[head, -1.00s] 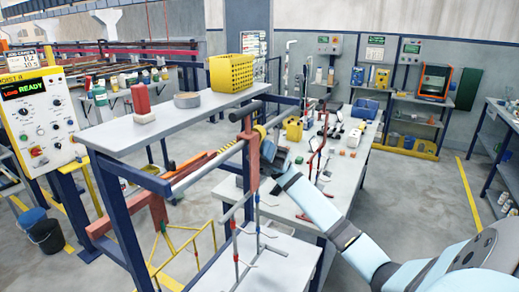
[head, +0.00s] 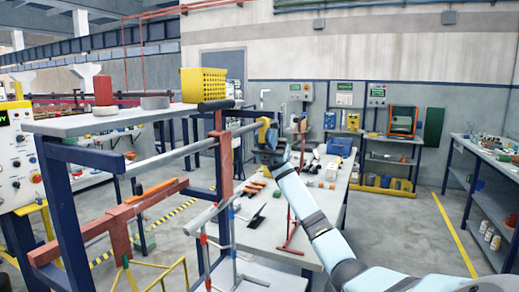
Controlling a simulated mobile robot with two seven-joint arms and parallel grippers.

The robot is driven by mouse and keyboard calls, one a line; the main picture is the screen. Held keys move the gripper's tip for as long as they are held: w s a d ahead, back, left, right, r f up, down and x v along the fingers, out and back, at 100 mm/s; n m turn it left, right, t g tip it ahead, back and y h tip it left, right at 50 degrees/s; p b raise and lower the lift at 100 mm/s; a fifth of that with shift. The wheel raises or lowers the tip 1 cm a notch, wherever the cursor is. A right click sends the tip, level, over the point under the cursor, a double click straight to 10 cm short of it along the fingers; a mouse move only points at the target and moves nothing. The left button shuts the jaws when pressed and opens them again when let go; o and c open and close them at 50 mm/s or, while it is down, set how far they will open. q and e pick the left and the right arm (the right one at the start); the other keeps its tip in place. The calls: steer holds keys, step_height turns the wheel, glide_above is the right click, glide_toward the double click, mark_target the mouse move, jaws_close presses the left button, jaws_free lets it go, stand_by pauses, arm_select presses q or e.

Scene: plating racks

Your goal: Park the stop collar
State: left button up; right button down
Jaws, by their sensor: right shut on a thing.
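The yellow stop collar (head: 264,129) is at the far right end of a grey horizontal bar (head: 180,153). It looks to be around or right at the bar's end; I cannot tell which. My right gripper (head: 270,143) is at the collar, shut on it, with its arm coming in from the lower right. The fingers are small and partly hidden by the wrist. My left gripper is not in view.
A red-brown upright (head: 223,155) stands just left of the collar. The shelf (head: 60,125) above carries a yellow basket (head: 204,85), a red bottle (head: 103,92) and a grey roll (head: 155,102). A workbench (head: 325,205) with tools lies behind my arm.

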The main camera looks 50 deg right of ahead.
steer(key=shift+d+r, duration=0.15)
steer(key=c, duration=1.2)
jaws_free()
steer(key=shift+o, duration=1)
steer(key=shift+d, duration=0.1)
